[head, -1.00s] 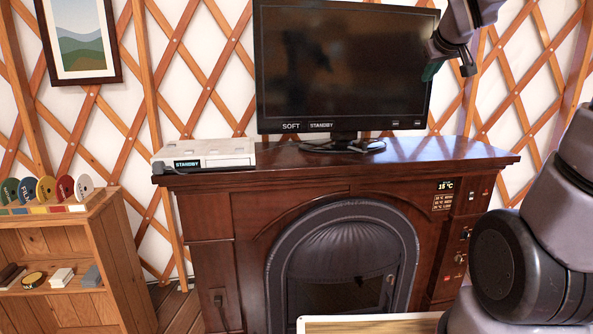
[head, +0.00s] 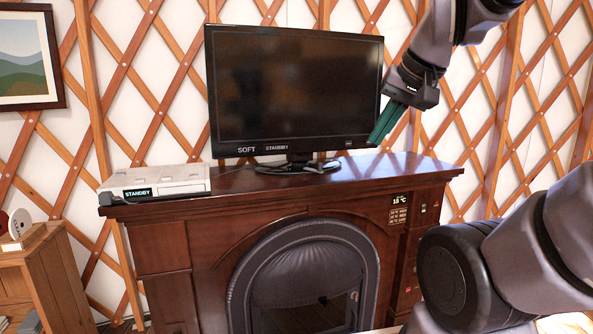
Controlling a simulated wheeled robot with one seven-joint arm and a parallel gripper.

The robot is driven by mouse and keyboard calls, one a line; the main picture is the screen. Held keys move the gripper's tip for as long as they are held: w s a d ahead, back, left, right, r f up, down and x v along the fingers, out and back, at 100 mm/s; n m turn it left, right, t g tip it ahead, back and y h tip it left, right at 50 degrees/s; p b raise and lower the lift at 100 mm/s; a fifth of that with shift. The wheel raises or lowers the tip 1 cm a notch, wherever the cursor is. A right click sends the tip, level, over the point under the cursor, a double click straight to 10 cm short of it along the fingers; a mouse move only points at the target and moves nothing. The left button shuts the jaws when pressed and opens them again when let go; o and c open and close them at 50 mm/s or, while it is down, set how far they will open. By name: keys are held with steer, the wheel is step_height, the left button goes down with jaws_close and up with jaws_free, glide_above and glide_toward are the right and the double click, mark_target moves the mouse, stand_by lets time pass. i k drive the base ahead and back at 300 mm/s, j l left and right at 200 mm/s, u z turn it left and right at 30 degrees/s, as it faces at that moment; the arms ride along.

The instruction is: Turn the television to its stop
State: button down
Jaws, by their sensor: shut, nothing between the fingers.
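The television (head: 293,90) stands on top of the dark wooden fireplace surround, its black screen facing me and labelled "SOFT" and "STANDBY" along the lower bezel. Its stand (head: 299,163) rests on the mantel with a cable looped around it. My gripper (head: 378,139) has green fingers that are shut and empty. The fingers point down and left at the television's lower right corner and overlap the edge of its frame in the picture. I cannot tell whether they touch it.
A white box (head: 165,180) with a "STANDBY" display sits on the mantel's left end. The mantel's right part (head: 405,165) is clear. A wooden shelf (head: 58,275) stands at lower left, and a framed picture (head: 28,58) hangs above it.

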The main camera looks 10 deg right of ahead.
mark_target(310, 90)
steer(key=i+j, duration=0.15)
steer(key=j, duration=0.35)
steer(key=i+j+z, duration=0.15)
steer(key=j, duration=0.85)
steer(key=i+j, duration=0.15)
steer(key=j, duration=0.15)
steer(key=i+j+z, duration=0.1)
steer(key=j, duration=0.25)
steer(key=i+j, duration=0.2)
steer(key=i+j+z, duration=0.1)
steer(key=j, duration=0.35)
steer(key=i+j, duration=0.2)
steer(key=j, duration=0.15)
steer(key=i+j+z, duration=0.1)
steer(key=j, duration=0.25)
